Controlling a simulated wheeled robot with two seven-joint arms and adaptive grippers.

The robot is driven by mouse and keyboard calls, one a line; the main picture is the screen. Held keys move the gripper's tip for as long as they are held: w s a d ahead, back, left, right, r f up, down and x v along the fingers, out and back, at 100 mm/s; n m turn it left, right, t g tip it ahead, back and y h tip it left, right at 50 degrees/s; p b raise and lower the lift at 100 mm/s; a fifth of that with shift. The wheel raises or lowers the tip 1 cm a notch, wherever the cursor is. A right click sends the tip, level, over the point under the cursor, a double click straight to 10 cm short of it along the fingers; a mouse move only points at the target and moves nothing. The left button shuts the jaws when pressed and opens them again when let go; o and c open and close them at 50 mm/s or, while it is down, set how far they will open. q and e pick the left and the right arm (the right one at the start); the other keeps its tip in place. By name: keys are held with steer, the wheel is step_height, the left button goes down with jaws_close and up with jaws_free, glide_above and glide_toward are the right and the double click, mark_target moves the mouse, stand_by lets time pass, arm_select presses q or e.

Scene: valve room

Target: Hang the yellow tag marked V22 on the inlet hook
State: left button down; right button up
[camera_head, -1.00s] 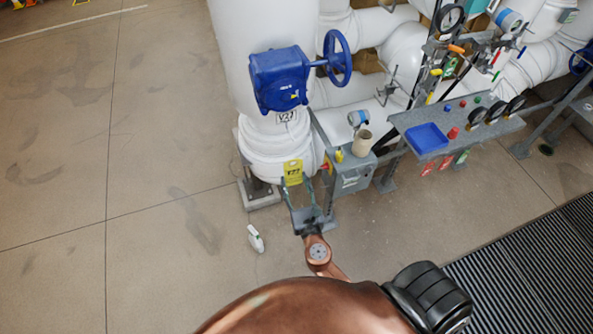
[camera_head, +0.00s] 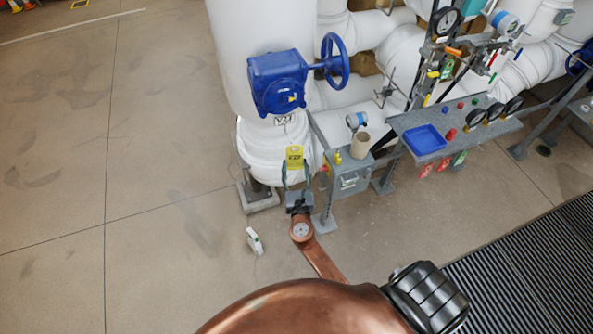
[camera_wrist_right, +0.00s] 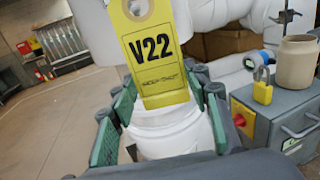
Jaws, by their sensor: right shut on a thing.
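The yellow tag (camera_head: 295,156), which reads V22 in the right wrist view (camera_wrist_right: 152,50), is held upright by its lower end in my right gripper (camera_head: 297,172). The gripper is shut on it, and its green-padded fingers show on both sides of the tag in the wrist view (camera_wrist_right: 158,112). The tag is in front of the large white pipe (camera_head: 240,60), below the blue valve gearbox (camera_head: 277,82); I cannot tell the gap to the pipe. I cannot make out the inlet hook. My left gripper is not in view.
A grey box (camera_head: 348,181) with a yellow padlock (camera_wrist_right: 263,86) and a beige cup (camera_head: 360,145) is just right of the gripper. A shelf with a blue tray (camera_head: 424,139) and gauges is further right. A white-green bottle (camera_head: 254,241) lies on open floor.

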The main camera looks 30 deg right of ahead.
mark_target(292, 164)
steer(key=shift+w+d, duration=0.1)
steer(key=shift+w, duration=0.45)
steer(key=shift+w+d+f+b, duration=0.15)
steer(key=shift+w+b, duration=0.1)
steer(key=shift+w, duration=0.35)
steer(key=shift+w+d+f+b, duration=0.1)
steer(key=shift+w+d+b, duration=0.1)
steer(key=shift+w, duration=0.8)
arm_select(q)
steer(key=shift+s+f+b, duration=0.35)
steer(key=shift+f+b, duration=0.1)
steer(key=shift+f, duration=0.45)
arm_select(e)
steer(key=shift+w+d+f, duration=0.2)
steer(key=shift+w+f, duration=0.2)
steer(key=shift+w, duration=0.2)
steer(key=o, duration=0.9)
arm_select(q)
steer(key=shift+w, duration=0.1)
arm_select(e)
steer(key=shift+o, duration=0.2)
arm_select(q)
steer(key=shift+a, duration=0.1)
